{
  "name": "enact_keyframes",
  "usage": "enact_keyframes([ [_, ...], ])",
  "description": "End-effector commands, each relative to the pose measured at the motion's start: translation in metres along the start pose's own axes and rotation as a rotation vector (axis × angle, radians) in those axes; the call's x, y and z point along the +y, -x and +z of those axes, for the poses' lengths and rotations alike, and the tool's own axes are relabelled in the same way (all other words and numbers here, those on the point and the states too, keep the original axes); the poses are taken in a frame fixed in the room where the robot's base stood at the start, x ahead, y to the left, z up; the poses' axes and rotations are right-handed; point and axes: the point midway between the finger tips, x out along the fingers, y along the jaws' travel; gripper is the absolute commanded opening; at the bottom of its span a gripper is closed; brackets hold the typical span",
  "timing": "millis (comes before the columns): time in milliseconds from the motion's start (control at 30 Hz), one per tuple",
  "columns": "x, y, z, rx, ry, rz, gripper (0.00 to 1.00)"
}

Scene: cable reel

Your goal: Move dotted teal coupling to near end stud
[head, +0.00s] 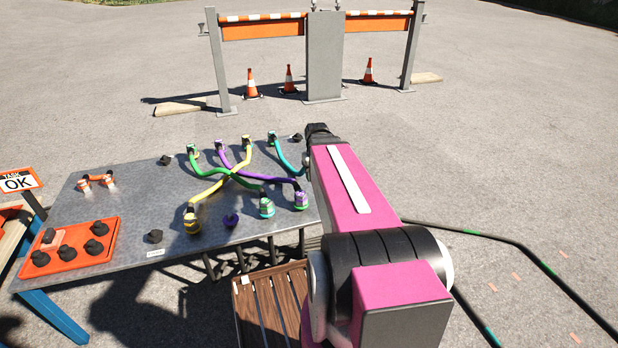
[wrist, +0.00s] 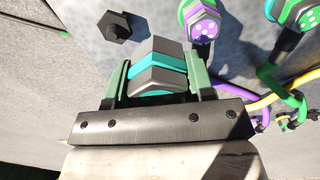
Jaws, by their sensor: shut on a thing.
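My gripper (wrist: 160,64) shows in the wrist view, its two green fingers closed on the sides of a grey coupling with a teal band (wrist: 150,84). No dots show on the side of it that I see. In the head view my arm hides the gripper and the held coupling. A teal cable (head: 287,158) there runs from the back of the table towards my arm. A black stud (wrist: 118,26) lies beyond the held coupling, up and left in the wrist view, apart from it. I cannot tell which table stud this is.
A purple dotted coupling (wrist: 203,22) and a green-ringed coupling (wrist: 290,14) stand to the right. Green, yellow and purple cables cross on the metal table (head: 115,215). An orange tray (head: 75,268) holds several black caps.

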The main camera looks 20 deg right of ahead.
Motion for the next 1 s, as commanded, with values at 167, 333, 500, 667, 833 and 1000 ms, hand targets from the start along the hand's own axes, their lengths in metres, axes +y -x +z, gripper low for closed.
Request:
enact_keyframes([
  [167,0.019,0.0,-0.004,0.0,-0.002,0.0,0.2],
  [333,0.036,-0.001,-0.007,0.0,-0.002,0.0,0.2],
  [500,0.053,-0.001,-0.011,0.0,-0.002,0.0,0.2],
  [667,0.068,-0.001,-0.014,0.0,-0.002,0.0,0.2],
  [833,0.081,-0.001,-0.015,0.0,-0.001,0.0,0.2],
  [1000,0.083,-0.001,-0.015,0.0,0.0,0.0,0.2],
])
